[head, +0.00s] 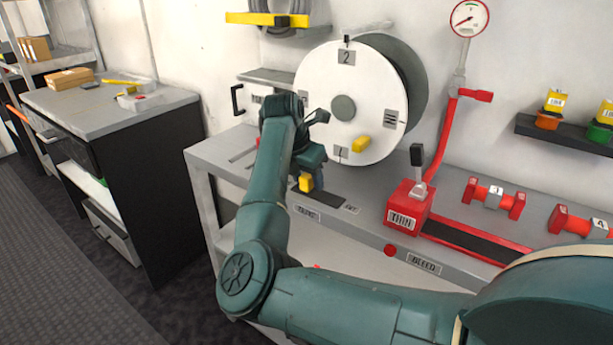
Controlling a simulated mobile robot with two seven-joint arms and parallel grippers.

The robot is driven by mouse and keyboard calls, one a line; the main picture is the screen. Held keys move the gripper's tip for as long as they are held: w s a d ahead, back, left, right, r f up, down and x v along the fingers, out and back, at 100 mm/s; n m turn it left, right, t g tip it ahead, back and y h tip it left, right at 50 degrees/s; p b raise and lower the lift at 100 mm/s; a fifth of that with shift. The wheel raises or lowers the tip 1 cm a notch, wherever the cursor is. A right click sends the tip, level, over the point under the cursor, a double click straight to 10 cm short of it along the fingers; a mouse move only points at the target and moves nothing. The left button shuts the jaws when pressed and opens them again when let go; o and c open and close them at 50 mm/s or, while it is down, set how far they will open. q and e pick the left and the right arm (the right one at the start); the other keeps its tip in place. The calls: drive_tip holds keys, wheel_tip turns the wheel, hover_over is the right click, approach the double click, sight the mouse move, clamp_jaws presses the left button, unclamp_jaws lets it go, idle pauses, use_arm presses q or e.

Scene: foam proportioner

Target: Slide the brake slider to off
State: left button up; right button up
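A small yellow block (306,183), which looks like the brake slider's knob, stands at the left part of a dark slot (328,199) on the grey bench, below the big reel. Small white labels lie in front of and to the right of the slot; I cannot read them surely. My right gripper (309,168) is just above the yellow block, pointing down. Its fingers are mostly hidden by my own wrist, so I cannot tell whether they touch the block or how far apart they are. My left gripper is out of view.
A white reel (312,82) marked 2, with a yellow handle (361,145), rises close behind my gripper. A red box with a black lever (417,160) stands to the right, by a red pipe (446,135). Red fittings (494,198) lie farther right. A dark cabinet (135,165) stands left.

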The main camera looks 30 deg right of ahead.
clamp_jaws()
idle(0.3)
drive_tip(key=shift+d, duration=0.15)
